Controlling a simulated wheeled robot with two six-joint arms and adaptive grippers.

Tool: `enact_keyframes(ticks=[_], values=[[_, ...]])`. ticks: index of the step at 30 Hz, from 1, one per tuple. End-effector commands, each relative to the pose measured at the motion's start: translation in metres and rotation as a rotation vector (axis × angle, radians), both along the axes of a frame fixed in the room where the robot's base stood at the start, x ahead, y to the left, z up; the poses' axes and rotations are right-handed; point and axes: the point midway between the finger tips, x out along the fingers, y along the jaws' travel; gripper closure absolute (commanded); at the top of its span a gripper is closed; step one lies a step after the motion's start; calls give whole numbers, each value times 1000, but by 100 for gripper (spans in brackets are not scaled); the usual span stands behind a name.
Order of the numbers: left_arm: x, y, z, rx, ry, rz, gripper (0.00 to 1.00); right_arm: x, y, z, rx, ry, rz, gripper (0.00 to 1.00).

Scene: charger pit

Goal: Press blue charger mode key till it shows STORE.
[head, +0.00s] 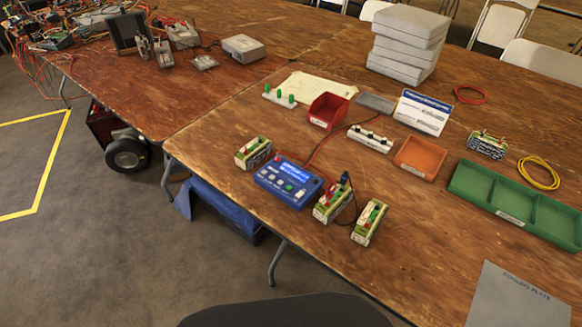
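The blue charger (289,182) sits near the front edge of the wooden table, left of the picture's middle. Its lit blue screen is on the upper part of its face, with several small keys below. The text on the screen is too small to read, so I cannot tell the mode. Leads run from the charger to a battery pack (333,203) just right of it. Neither of my grippers shows in the head view.
Other packs stand left (253,153) and right (369,222) of the charger. Behind are a red bin (328,110), an orange tray (420,158) and a white sign card (423,112). A green tray (517,206) and grey plate (515,297) lie right. The table's front middle is clear.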

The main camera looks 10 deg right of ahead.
Motion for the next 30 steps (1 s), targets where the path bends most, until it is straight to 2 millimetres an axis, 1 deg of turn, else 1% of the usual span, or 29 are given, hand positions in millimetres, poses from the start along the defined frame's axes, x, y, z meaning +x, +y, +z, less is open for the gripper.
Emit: enact_keyframes(ticks=[11,14,18,20,30], values=[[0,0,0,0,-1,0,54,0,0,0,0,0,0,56],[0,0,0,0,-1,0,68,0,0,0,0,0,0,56],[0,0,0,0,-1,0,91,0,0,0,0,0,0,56],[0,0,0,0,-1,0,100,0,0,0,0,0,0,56],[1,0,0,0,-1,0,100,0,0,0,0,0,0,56]])
